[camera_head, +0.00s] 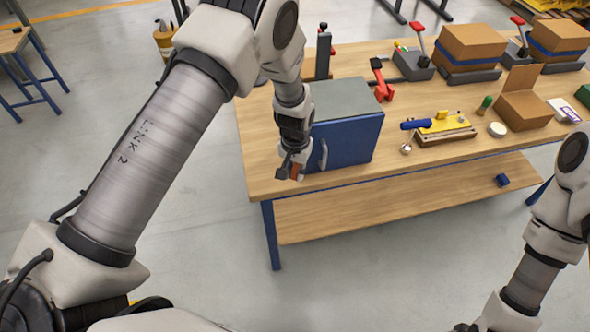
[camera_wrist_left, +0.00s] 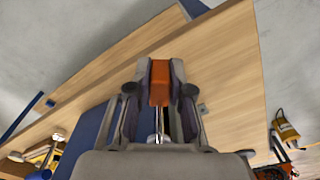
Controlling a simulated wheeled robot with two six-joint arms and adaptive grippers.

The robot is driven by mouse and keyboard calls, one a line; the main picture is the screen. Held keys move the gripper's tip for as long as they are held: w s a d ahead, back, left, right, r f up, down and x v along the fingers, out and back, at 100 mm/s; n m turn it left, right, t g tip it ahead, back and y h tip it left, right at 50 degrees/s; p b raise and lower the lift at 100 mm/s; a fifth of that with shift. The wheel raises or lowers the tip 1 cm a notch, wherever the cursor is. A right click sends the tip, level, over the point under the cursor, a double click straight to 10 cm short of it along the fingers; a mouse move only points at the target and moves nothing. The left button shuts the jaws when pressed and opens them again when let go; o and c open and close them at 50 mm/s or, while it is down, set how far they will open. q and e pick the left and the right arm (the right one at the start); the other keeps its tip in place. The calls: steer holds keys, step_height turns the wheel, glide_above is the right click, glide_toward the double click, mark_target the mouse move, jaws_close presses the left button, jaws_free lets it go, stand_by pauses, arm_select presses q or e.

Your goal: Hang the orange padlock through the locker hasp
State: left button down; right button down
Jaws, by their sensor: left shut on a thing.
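My left gripper (camera_head: 291,172) is shut on the orange padlock (camera_head: 297,171) in front of the left side of the locker's blue door (camera_head: 348,143). In the left wrist view the padlock body (camera_wrist_left: 160,84) sits between the two fingers, and its metal shackle (camera_wrist_left: 158,122) shows below it, toward the palm. The hasp is not clear in the head view, and whether the padlock touches the locker cannot be told. My right gripper is out of view.
The locker (camera_head: 348,100) stands near the left end of the wooden workbench (camera_head: 262,150). A red clamp (camera_head: 382,80), a yellow fixture (camera_head: 442,127) and cardboard boxes (camera_head: 470,42) are to its right. The lower shelf (camera_head: 380,205) is mostly clear.

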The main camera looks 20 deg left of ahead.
mark_target(295, 169)
arm_select(q)
steer(key=c, duration=1)
jaws_free()
step_height(295, 169, up, 12)
